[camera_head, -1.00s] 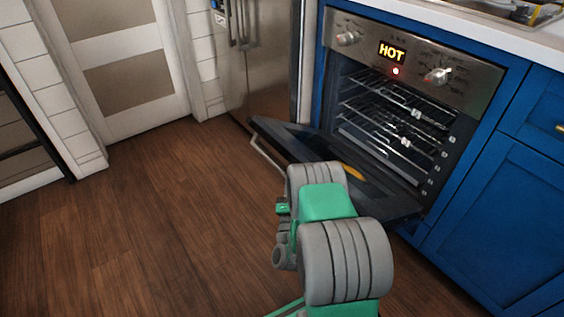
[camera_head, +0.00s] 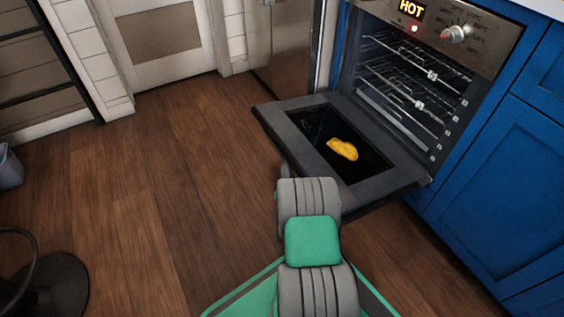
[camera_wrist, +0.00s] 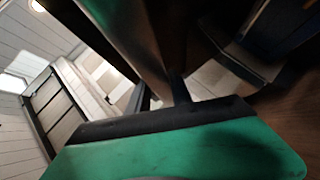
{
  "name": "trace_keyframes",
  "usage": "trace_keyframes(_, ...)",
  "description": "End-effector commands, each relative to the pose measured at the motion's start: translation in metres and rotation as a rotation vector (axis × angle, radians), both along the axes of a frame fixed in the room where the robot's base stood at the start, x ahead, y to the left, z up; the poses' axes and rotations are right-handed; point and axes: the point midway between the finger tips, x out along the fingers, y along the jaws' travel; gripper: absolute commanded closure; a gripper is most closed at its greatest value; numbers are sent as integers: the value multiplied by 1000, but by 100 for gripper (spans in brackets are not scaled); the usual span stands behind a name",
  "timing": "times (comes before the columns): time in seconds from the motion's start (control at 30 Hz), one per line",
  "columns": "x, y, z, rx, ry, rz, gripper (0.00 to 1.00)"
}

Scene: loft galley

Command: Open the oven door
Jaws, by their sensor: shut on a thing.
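The oven door (camera_head: 375,195) hangs wide open, lowered to about flat in front of the oven (camera_head: 405,85). Its inner face and dark glass are turned up. The door handle is almost wholly hidden under the door's outer edge and behind my arm. My gripper is hidden in the head view, below the door edge. In the wrist view my gripper (camera_wrist: 165,95) shows its green fingers with dark pads very close up. It is shut on the door handle, though the grip itself is hard to make out.
A yellow item (camera_head: 342,149) lies on the open door. Blue cabinets (camera_head: 500,190) stand to the right. A dark round base (camera_head: 50,285) stands at lower left. The wooden floor (camera_head: 180,200) between is clear.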

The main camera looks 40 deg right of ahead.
Motion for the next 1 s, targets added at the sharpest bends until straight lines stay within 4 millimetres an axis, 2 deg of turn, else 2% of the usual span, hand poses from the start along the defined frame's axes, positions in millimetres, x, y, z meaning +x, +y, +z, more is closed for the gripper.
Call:
trace_keyframes(0.03,-2,-8,-1,-2,-4,-12,100)
trace_keyframes(0.1,-3,-10,-2,-7,-4,-15,100)
trace_keyframes(0.5,-2,-11,-2,-11,-6,-16,100)
trace_keyframes(0.53,-2,-11,-2,-11,-6,-16,72)
trace_keyframes(0.73,1,-5,-2,-11,-4,-6,56)
trace_keyframes(1.0,3,0,-2,-9,-2,3,56)
